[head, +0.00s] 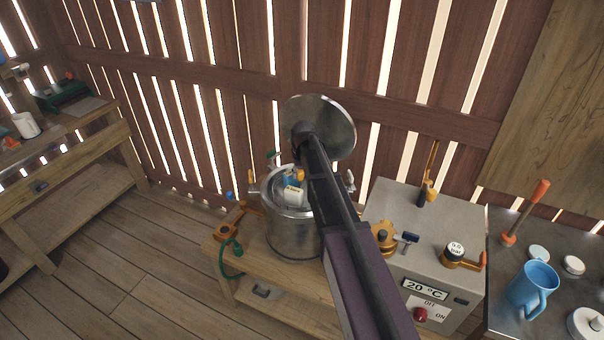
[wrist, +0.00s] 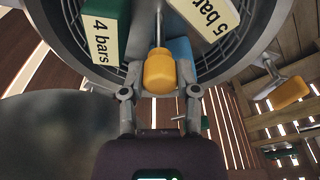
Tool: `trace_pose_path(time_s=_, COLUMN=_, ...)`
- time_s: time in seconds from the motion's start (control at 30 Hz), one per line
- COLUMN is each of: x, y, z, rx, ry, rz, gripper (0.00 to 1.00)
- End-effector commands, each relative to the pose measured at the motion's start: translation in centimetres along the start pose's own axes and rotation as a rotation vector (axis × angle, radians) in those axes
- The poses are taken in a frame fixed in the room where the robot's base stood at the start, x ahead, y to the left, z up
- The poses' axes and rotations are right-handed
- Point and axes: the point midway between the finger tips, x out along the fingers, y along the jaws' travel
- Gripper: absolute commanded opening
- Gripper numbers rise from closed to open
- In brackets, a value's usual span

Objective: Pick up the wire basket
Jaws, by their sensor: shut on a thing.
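The wire basket (wrist: 238,47) shows in the wrist view as curved dark wires inside a round metal pot (head: 290,238). A yellow-orange handle (wrist: 160,73) on a thin metal rod stands up from its middle. My gripper (wrist: 160,78) is shut on this handle, one finger on each side. A green block marked "4 bars" (wrist: 108,22) and a block with a "5 bars" label (wrist: 208,18) sit in the basket. In the head view my arm hides the gripper and much of the pot's opening. The pot's round metal lid (head: 338,118) stands open behind.
The pot stands on a low wooden bench (head: 262,272). A grey control box (head: 440,225) with a "20 °C" display is close on the right. A blue mug (head: 530,290) stands on the metal table farther right. A slatted wooden wall rises behind; floor is clear at left.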

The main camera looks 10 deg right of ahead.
Motion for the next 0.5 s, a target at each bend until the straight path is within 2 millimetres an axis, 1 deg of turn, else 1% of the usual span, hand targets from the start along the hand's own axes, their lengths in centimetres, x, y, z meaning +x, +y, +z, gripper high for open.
trace_pose_path(time_s=0.03, x=-1.2, y=0.0, z=-0.2, rx=0.000, ry=0.000, rz=0.000, gripper=0.00)
trace_pose_path(time_s=0.3, x=-4.2, y=0.0, z=-0.6, rx=0.000, ry=0.000, rz=0.000, gripper=0.00)
trace_pose_path(time_s=0.5, x=-6.0, y=0.0, z=-0.9, rx=0.000, ry=0.000, rz=0.000, gripper=0.00)
